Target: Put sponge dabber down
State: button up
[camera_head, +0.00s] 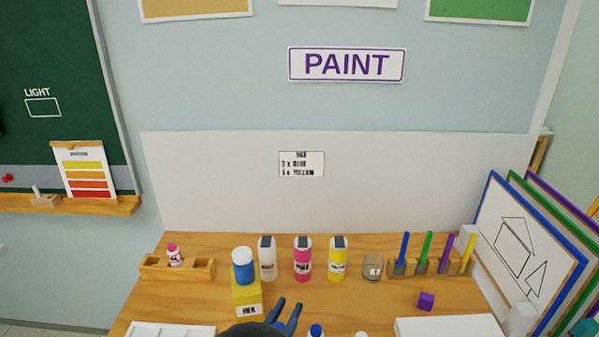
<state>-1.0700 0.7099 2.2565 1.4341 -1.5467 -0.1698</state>
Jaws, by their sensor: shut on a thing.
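My gripper (289,303) is at the bottom middle, in front of the row of paint bottles. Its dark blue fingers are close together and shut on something. The held thing, the sponge dabber by the task's name, cannot be made out between the fingers. A small bottle-like piece with a pink top (174,256) stands in a wooden rack (205,268) at the left of the table. The rack's other slots look empty. I cannot tell whether that piece is also a dabber.
White, pink (303,260) and yellow bottles, a glass jar (372,267) and a rack of coloured sticks stand behind. A blue-topped thing (316,331) is close right of my gripper.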

notch_tip(320, 180, up, 3)
jog(key=shift+f+p, duration=0.15)
jog(key=shift+p, duration=0.7)
jog(key=shift+f, duration=0.2)
notch_tip(320, 180, down, 5)
jog(key=b, duration=0.5)
jog(key=shift+f+b, duration=0.15)
jog(key=shift+b, duration=0.2)
jog(key=shift+f+p, duration=0.35)
jog(key=shift+f, duration=4.45)
